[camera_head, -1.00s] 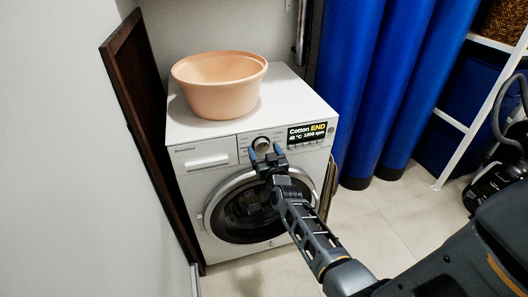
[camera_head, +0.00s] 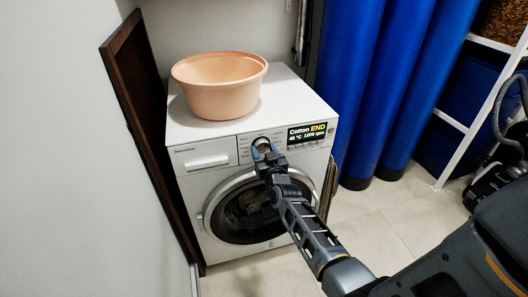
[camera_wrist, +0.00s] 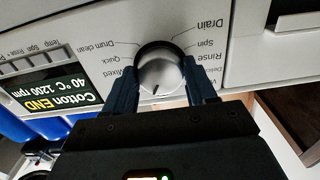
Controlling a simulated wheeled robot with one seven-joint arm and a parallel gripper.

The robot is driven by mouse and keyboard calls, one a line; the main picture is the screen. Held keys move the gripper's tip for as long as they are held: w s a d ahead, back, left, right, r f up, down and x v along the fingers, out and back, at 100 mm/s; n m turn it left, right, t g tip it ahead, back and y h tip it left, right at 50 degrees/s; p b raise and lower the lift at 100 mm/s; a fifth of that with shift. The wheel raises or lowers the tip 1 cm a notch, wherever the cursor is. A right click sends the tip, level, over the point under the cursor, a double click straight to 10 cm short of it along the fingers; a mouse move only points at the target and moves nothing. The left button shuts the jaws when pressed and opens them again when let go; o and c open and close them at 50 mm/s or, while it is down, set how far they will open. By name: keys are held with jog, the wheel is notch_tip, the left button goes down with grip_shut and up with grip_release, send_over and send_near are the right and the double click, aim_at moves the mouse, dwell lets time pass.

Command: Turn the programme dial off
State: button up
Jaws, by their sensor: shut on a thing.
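The programme dial (camera_wrist: 160,74) is a round silver knob with a dark ring on the washing machine's front panel. In the wrist view, which shows the panel upside down, a small dark mark on its face points toward the bottom of the picture. My gripper (camera_wrist: 160,90) is shut on the dial, one blue finger on each side. In the head view my gripper (camera_head: 263,151) covers much of the dial. The display (camera_head: 307,133) on the washing machine (camera_head: 185,138) reads "Cotton END, 40 °C 1200 rpm".
A peach basin (camera_head: 220,97) stands on top of the machine. The round door (camera_head: 225,222) is below the panel. A dark wooden board (camera_head: 140,110) leans at the left. Blue rolls (camera_head: 375,80) stand at the right, with free floor (camera_head: 395,220) before them.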

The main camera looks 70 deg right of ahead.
jog(key=shift+r+n+p, duration=0.15)
jog(key=shift+n+p, duration=0.8)
jog(key=shift+n, duration=0.35)
jog(key=shift+n+p, duration=0.7)
jog(key=shift+n, duration=1)
jog(key=o, duration=1)
jog(key=shift+o, duration=0.2)
jog(key=shift+s, duration=0.1)
